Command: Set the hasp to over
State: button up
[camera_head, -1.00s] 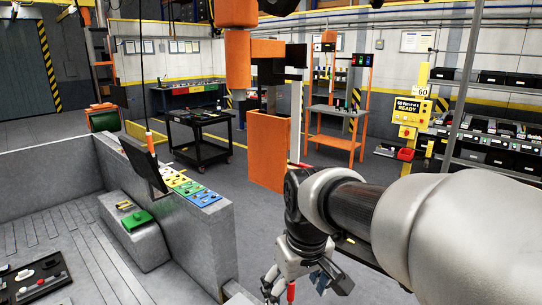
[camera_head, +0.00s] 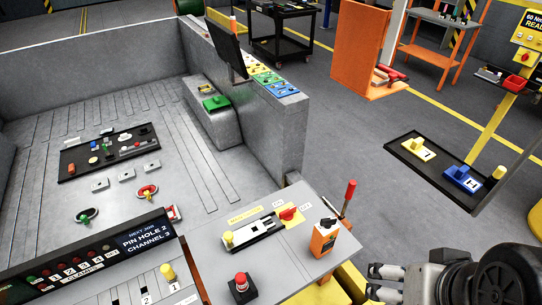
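No part is plainly marked as the hasp, and I cannot tell its setting. A slotted black-and-silver plate (camera_head: 255,233) with a yellow knob (camera_head: 228,238) at its left end lies on the grey console (camera_head: 205,243). Beside its right end is a red rotary knob (camera_head: 288,213) on a yellow plate, with small labels around it. My gripper (camera_head: 373,281) is at the lower right, apart from the console and to the right of it. Its two fingers point left with a gap between them, and nothing shows in the gap.
An orange handheld box (camera_head: 324,238) and a red-handled lever (camera_head: 348,197) stand at the console's right edge. A red push button (camera_head: 241,283) is near the front. A black tray (camera_head: 440,172) with yellow and blue blocks is at right. The grey floor between is clear.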

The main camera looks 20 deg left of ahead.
aim_at(232, 242)
jog(key=u, duration=1.25)
